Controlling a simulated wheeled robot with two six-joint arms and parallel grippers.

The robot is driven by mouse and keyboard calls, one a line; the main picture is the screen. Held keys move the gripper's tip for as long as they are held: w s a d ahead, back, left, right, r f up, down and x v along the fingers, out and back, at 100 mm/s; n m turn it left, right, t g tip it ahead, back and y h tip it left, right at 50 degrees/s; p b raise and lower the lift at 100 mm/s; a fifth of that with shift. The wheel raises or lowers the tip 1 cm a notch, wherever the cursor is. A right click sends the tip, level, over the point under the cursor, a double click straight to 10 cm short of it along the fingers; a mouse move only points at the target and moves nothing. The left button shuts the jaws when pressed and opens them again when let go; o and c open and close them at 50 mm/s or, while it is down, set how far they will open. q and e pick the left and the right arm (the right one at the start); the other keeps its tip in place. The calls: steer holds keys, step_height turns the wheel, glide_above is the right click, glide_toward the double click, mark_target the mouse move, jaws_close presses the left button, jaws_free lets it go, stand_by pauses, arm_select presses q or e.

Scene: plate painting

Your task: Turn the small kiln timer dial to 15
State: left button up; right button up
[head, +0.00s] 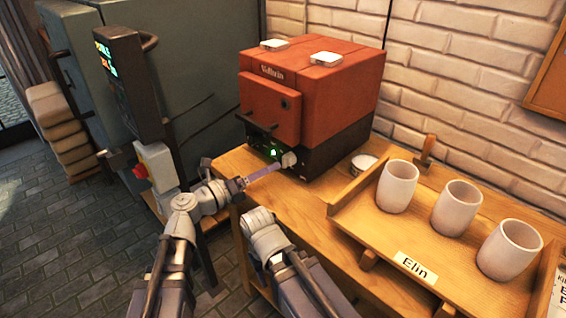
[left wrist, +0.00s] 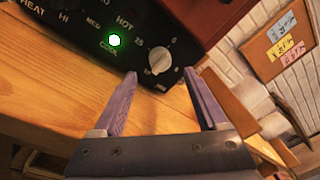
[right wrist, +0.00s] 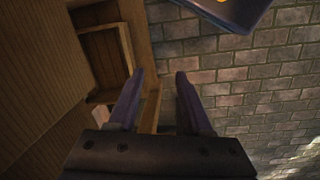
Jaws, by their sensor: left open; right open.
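The small kiln (head: 310,95) is a red box with a black lower panel, standing on the wooden table. Its timer dial (left wrist: 158,62) is a pale grey round knob with small markings around it; it also shows in the head view (head: 289,159). I cannot read the dial's setting. My left gripper (left wrist: 160,76) is open, with its purple fingertips just short of the dial, one on either side in the picture. In the head view the left gripper (head: 276,168) points at the panel. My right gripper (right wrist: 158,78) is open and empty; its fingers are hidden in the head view.
A green light (left wrist: 114,40) glows beside the dial. A wooden tray (head: 350,215) labelled Elin holds pale cups to the right. A small white dish (head: 363,163) sits by the kiln. A large grey-green cabinet (head: 190,70) stands on the left.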

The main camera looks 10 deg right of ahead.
mark_target(288, 160)
arm_select(q)
steer(key=x, duration=0.5)
steer(key=shift+w+d, duration=0.15)
steer(key=shift+d, duration=0.15)
jaws_close()
stand_by(0.4)
